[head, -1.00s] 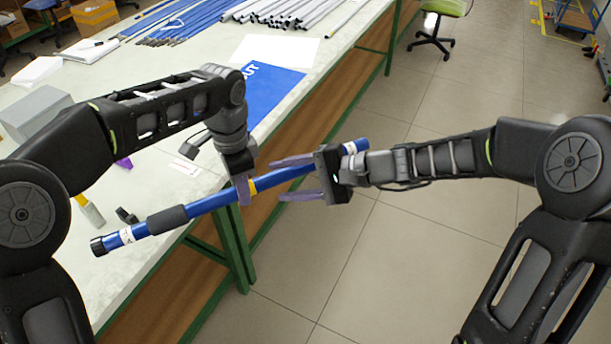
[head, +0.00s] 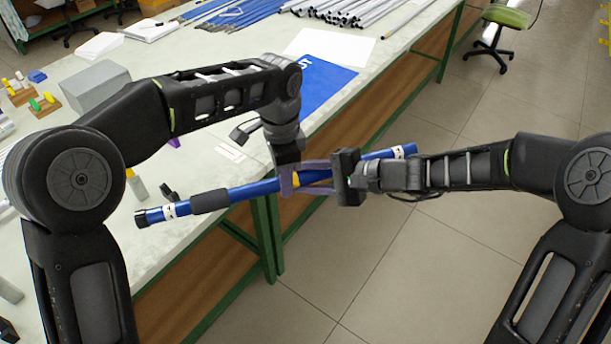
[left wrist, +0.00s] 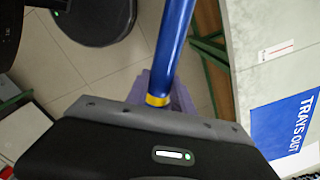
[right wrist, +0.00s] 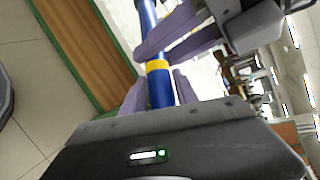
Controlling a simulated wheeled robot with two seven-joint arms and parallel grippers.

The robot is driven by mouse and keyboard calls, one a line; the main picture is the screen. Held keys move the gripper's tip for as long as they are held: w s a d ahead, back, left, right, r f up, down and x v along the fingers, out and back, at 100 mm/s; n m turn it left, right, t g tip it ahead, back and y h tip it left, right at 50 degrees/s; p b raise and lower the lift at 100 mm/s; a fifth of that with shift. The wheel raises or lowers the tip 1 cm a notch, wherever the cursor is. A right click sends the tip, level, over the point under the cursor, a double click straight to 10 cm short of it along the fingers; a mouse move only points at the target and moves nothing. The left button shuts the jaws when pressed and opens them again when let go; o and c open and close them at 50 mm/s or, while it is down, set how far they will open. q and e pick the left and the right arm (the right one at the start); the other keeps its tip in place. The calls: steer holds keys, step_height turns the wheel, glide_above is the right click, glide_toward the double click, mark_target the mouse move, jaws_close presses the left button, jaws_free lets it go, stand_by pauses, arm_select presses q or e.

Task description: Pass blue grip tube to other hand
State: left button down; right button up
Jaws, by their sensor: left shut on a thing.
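The blue grip tube (head: 262,188) is held in the air, slanting up to the right, with a dark foam sleeve, white labels and a yellow band. My left gripper (head: 288,182) is shut on it near its middle; the left wrist view shows the tube (left wrist: 172,45) between the fingers. My right gripper (head: 318,177) is around the tube just right of the left one. In the right wrist view its fingers stand on both sides of the tube (right wrist: 161,92), by the yellow band; whether they press on it is unclear. The left fingers show just beyond.
The workbench (head: 225,240) lies behind and left, with a blue mat (head: 325,90), a grey box (head: 95,85) and several tubes (head: 350,10) at the back. A green chair (head: 505,20) stands far right. The floor (head: 430,260) under the right arm is clear.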

jaws_close()
arm_select(q)
steer(key=c, duration=1)
jaws_free()
